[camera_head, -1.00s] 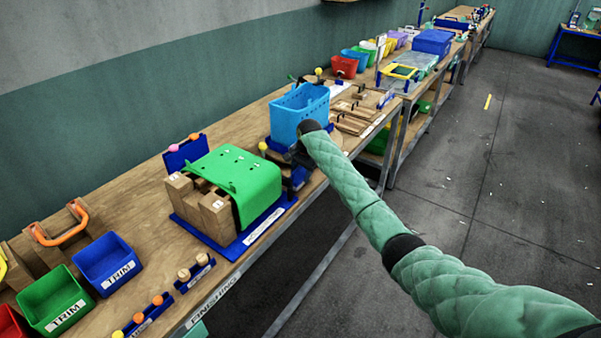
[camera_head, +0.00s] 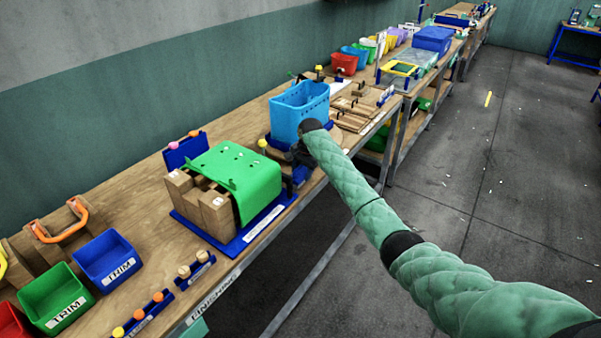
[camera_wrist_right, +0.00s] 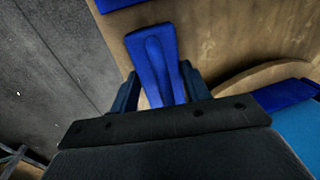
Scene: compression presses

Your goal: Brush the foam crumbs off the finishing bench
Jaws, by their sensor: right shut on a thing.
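The finishing bench (camera_head: 229,254) is a long wooden table with a FINISHING label on its front edge. My right gripper (camera_head: 293,160) is at the bench's front edge, between the green sheet and the light blue bin. In the wrist view the right gripper (camera_wrist_right: 158,92) is shut on a blue tapered handle (camera_wrist_right: 153,58), perhaps a brush; its far end lies over the wood. A green curved sheet (camera_head: 250,172) drapes over wooden blocks on a blue base. Small pale spots show on it; I cannot tell if they are crumbs or holes. My left gripper is out of view.
A light blue bin (camera_head: 299,108) stands just behind my right gripper. Blue (camera_head: 108,258) and green (camera_head: 55,298) TRIM bins stand at the left, near a rack with an orange handle (camera_head: 60,228). Dark floor (camera_head: 440,190) is open at right, with scattered pale specks.

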